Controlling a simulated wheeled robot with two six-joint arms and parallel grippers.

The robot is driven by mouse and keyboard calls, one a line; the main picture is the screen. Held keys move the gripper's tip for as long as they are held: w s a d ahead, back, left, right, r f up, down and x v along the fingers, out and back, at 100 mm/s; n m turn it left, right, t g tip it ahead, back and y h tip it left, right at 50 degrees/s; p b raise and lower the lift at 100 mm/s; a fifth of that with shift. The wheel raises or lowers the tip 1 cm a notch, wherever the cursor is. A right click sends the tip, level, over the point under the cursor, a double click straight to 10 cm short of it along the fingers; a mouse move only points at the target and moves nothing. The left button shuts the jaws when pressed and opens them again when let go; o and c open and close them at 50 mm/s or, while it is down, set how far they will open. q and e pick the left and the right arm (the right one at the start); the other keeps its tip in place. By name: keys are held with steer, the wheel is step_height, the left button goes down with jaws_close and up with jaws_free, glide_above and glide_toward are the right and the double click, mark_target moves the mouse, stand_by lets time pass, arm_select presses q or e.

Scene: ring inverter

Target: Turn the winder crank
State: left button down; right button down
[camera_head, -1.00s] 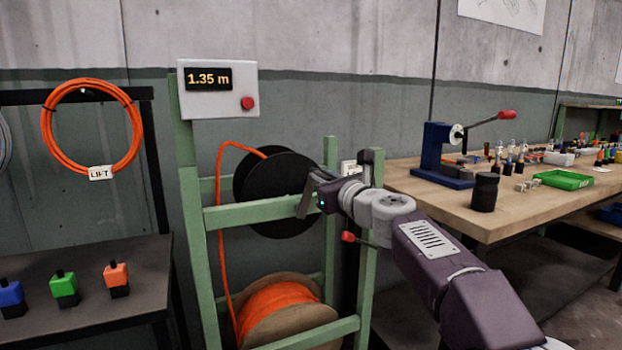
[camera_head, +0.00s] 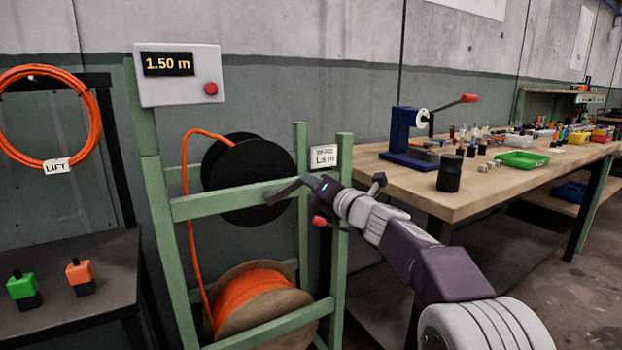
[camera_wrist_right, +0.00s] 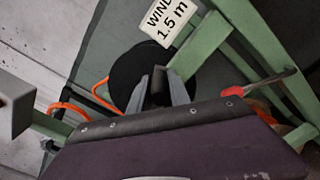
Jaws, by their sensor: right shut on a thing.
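The winder is a green frame (camera_head: 235,204) with a black reel (camera_head: 248,160) at the top and a wooden spool of orange cable (camera_head: 258,291) below. A display box (camera_head: 205,94) on its post reads 1.50 m. My right gripper (camera_head: 287,189) is in front of the reel. In the right wrist view, its two grey fingers (camera_wrist_right: 160,88) are closed around a dark grip (camera_wrist_right: 158,84), which appears to be the crank handle. Much of the crank is hidden by the gripper. My left gripper is not in view.
A label (camera_head: 323,157) reads 1.5 m, with WIND partly legible in the wrist view. A red-knobbed lever (camera_head: 318,221) sits below my right wrist. A wooden workbench (camera_head: 460,200) with tools stands right. A dark side table (camera_head: 70,270) and orange coil (camera_head: 92,120) are left.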

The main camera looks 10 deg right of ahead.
steer(key=shift+d+f+m, duration=0.2)
steer(key=shift+f+m, duration=0.4)
steer(key=shift+f, duration=0.2)
steer(key=c, duration=1.2)
jaws_free()
steer(key=shift+r, duration=0.1)
steer(key=shift+s+d, duration=0.1)
steer(key=shift+s, duration=0.25)
steer(key=p+v, duration=0.1)
steer(key=v, duration=0.7)
